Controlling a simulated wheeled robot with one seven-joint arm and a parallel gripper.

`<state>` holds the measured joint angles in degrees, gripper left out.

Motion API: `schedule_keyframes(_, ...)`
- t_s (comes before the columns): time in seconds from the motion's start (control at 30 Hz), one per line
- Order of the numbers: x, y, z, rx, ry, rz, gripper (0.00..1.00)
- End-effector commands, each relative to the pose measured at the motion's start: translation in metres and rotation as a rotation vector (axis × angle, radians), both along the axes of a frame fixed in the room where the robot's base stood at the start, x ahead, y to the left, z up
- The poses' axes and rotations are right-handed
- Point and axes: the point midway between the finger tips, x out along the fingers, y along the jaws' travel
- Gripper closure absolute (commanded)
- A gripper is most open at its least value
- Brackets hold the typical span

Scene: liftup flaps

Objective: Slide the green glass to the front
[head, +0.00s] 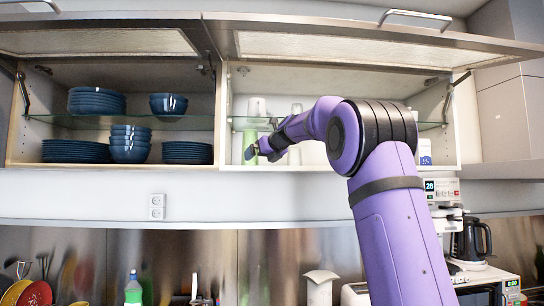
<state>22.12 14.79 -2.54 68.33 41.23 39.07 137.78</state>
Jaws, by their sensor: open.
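A green glass (249,138) stands on the bottom shelf of the right wall cabinet, near its left side. Its lower part is partly covered by my gripper. My gripper (255,151) reaches into this cabinet from the right and is open. Its fingers are at or just in front of the glass. I cannot tell whether they touch it or stand around it.
Both lift-up flaps (370,40) are raised above the openings. White cups (257,106) stand on the glass shelf above my gripper. The left cabinet holds blue plates (97,101) and bowls (130,143). A coffee machine (443,190) stands below right.

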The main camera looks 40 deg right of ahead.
Motion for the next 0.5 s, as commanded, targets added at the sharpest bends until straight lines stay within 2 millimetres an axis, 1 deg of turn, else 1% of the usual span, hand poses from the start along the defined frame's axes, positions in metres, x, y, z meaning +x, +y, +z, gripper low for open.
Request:
schedule_keyframes(0.03,-0.010,-0.001,0.001,0.001,0.000,-0.002,0.00)
schedule_keyframes(0.23,-0.043,-0.001,0.001,0.001,0.000,-0.002,0.00)
schedule_keyframes(0.4,-0.060,-0.002,0.000,0.001,0.000,0.000,0.00)
schedule_keyframes(0.5,-0.065,-0.002,-0.001,0.002,0.001,0.000,0.00)
